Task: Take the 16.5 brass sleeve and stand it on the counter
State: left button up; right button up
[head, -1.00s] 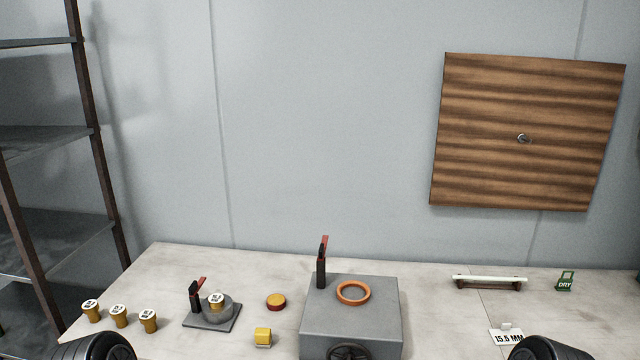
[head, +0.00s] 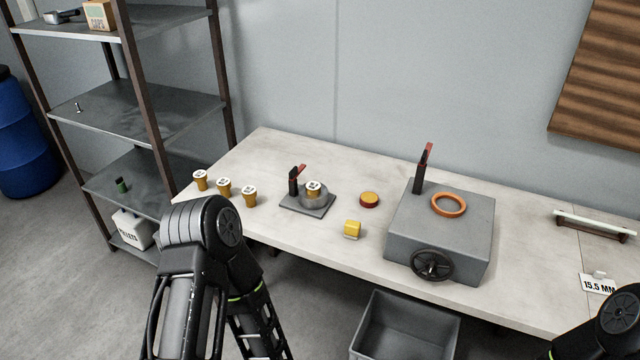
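Several small brass sleeves with white labelled tops show in the head view. Three stand in a row at the counter's left end: a left sleeve (head: 200,181), a middle sleeve (head: 223,187) and a right sleeve (head: 249,197). A further brass sleeve (head: 313,188) sits in the round holder of a small grey clamp fixture (head: 304,205). The label numbers are too small to read, so I cannot tell which one is 16.5. The grey-white counter (head: 268,152) runs along the wall. My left arm rises in front of the counter's left end; neither gripper shows.
A grey machine block (head: 440,222) with an orange ring (head: 449,204) and handwheel (head: 432,265) stands on the counter. A grey bin (head: 405,325) is below. A shelf rack (head: 135,110) stands left.

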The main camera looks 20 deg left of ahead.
aim_at(313, 187)
jog(key=j+z, duration=0.2)
jog(key=z, duration=0.5)
jog(key=j+z, duration=0.15)
jog(key=j, duration=0.25)
jog(key=k+j+z, duration=0.15)
jog(key=j, duration=0.2)
jog(key=j+z, duration=0.15)
jog(key=j, duration=0.2)
jog(key=k+j+z, duration=0.15)
jog(key=j, duration=0.2)
jog(key=k+j+z, duration=0.15)
jog(key=j, duration=0.2)
jog(key=k+j, duration=0.15)
jog(key=j, duration=0.2)
jog(key=k+j, duration=0.15)
jog(key=j, duration=0.25)
